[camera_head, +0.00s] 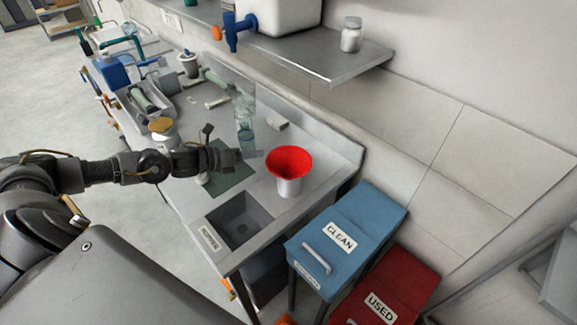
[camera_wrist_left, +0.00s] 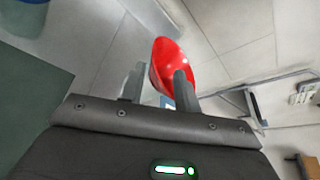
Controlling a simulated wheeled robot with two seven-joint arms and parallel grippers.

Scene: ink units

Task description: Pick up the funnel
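A red funnel (camera_head: 289,160) sits mouth up on a pale cylindrical container (camera_head: 289,187) near the right end of the counter. My left gripper (camera_head: 253,154) is just left of the funnel in the head view, with a small gap between them. In the left wrist view the two fingers of my left gripper (camera_wrist_left: 160,72) are apart. The funnel (camera_wrist_left: 166,52) shows beyond them, partly hidden behind the right finger. Nothing is visibly held. My right gripper is not in view.
A sunken basin (camera_head: 240,221) lies in the counter (camera_head: 185,192) in front of the funnel. A blue CLEAN bin (camera_head: 365,215) and a red USED bin (camera_head: 405,280) stand to the right. A clear bottle (camera_head: 245,135) stands behind my gripper. A metal shelf (camera_head: 335,58) hangs above.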

